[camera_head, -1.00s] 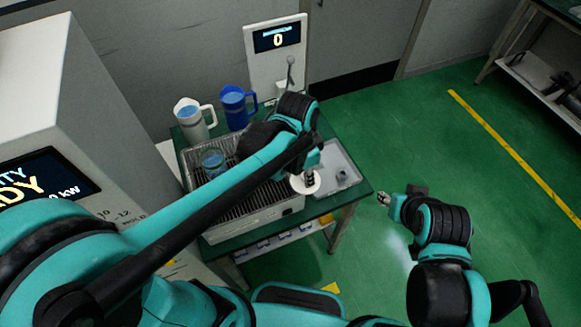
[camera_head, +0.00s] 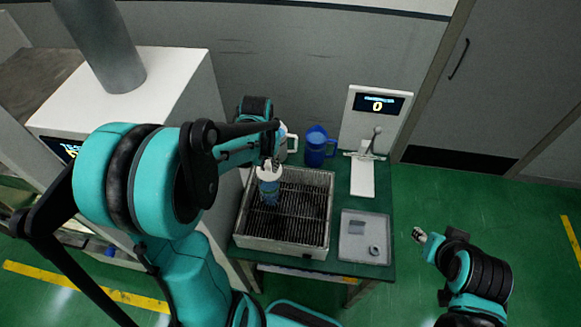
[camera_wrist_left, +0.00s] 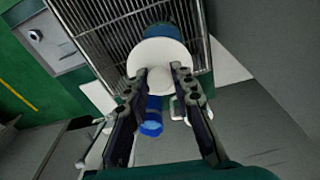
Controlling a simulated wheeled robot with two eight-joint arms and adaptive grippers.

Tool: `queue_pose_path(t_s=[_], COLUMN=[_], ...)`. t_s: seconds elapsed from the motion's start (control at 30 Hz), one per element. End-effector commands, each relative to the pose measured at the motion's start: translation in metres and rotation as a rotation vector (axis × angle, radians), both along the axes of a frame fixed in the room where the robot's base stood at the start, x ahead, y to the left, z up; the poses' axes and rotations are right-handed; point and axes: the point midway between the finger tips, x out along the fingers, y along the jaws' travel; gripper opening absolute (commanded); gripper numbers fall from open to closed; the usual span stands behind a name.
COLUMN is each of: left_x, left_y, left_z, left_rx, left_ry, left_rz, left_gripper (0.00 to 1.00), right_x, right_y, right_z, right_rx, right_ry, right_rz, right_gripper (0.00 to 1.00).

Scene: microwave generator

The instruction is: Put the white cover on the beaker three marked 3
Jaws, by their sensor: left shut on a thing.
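The white cover (camera_head: 267,172) is a round disc held in my left gripper (camera_head: 270,160), which is shut on its knob. In the left wrist view the cover (camera_wrist_left: 160,58) lies between and beyond the fingertips (camera_wrist_left: 163,75). A glass beaker with blue liquid (camera_head: 269,190) stands in the wire-rack tray (camera_head: 285,247), directly below the cover in the head view. In the left wrist view the beaker (camera_wrist_left: 157,30) is partly hidden by the cover. I cannot tell whether they touch, and no number is readable on it. My right gripper (camera_head: 419,235) hangs over the floor, too small to judge.
A blue jug (camera_head: 317,148) and a partly hidden white jug (camera_head: 291,143) stand behind the tray. A scale-like stand with a display (camera_head: 376,110) is at back right. A grey shallow tray (camera_head: 350,253) holds small items. A large white cabinet (camera_head: 150,95) stands left.

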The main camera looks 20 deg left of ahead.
Motion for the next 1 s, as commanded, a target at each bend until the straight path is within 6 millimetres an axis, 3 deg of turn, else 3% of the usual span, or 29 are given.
queue_pose_path(t_s=[0.27,0.7,1.0], left_x=[0.0,0.0,0.0], left_y=[0.004,0.004,0.004], left_z=[-0.011,-0.051,-0.055], left_rx=[0.0,0.0,0.0], left_ry=[-0.001,-0.001,-0.001], left_rz=[0.017,0.015,0.014], left_gripper=[0.0,0.0,0.0], right_x=[0.0,0.0,0.0], right_y=[0.0,0.0,0.0], right_z=[-0.007,-0.038,-0.041], right_rx=[0.0,0.0,0.0], right_ry=[0.0,0.0,0.0], right_rz=[0.0,0.0,0.0], right_gripper=[0.4,0.4,0.4])
